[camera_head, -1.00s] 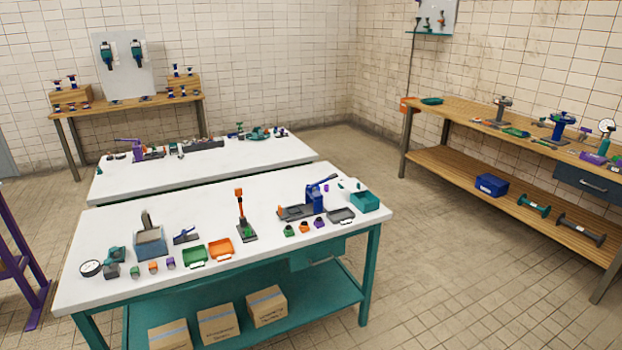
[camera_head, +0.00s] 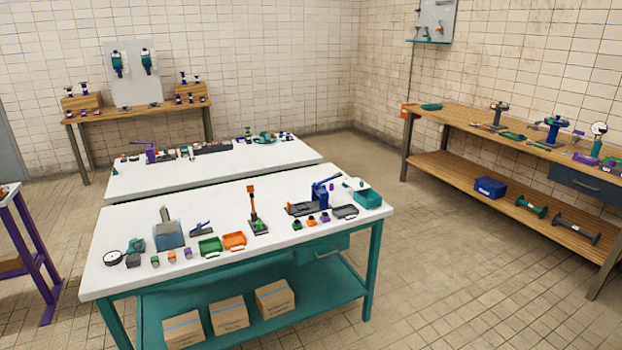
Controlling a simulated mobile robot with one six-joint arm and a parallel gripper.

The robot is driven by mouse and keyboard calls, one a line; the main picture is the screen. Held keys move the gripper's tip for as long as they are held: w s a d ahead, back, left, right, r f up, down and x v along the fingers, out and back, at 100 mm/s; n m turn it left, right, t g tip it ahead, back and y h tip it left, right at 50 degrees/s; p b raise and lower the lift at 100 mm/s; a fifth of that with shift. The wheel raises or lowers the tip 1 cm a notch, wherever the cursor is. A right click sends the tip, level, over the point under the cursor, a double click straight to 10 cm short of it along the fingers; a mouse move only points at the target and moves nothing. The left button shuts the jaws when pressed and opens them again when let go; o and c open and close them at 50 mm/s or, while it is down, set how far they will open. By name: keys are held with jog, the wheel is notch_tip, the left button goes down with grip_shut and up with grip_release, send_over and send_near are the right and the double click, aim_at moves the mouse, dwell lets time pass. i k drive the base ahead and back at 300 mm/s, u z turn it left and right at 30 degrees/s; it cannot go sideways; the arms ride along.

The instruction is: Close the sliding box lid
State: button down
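A teal box (camera_head: 368,198) stands at the right end of the near white table, with a pale piece at its upper left. A blue-grey box (camera_head: 168,235) stands toward the left of the same table, with a grey upright piece at its back. A dark blue box (camera_head: 490,187) sits on the lower shelf of the right bench. I cannot tell which box has the sliding lid, or how far any lid is open. My gripper is not in view.
The near white table (camera_head: 140,275) also bears green and orange trays, an orange-handled clamp and a blue press. A second white table (camera_head: 215,172) stands close behind it. A wooden bench (camera_head: 470,127) lines the right wall. The tiled floor (camera_head: 440,270) between is clear.

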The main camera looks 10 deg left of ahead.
aim_at(356, 184)
jog(key=u, duration=0.7)
jog(key=k, duration=0.75)
jog(key=z, duration=0.1)
jog(key=i, duration=1.8)
jog(key=u, duration=0.3)
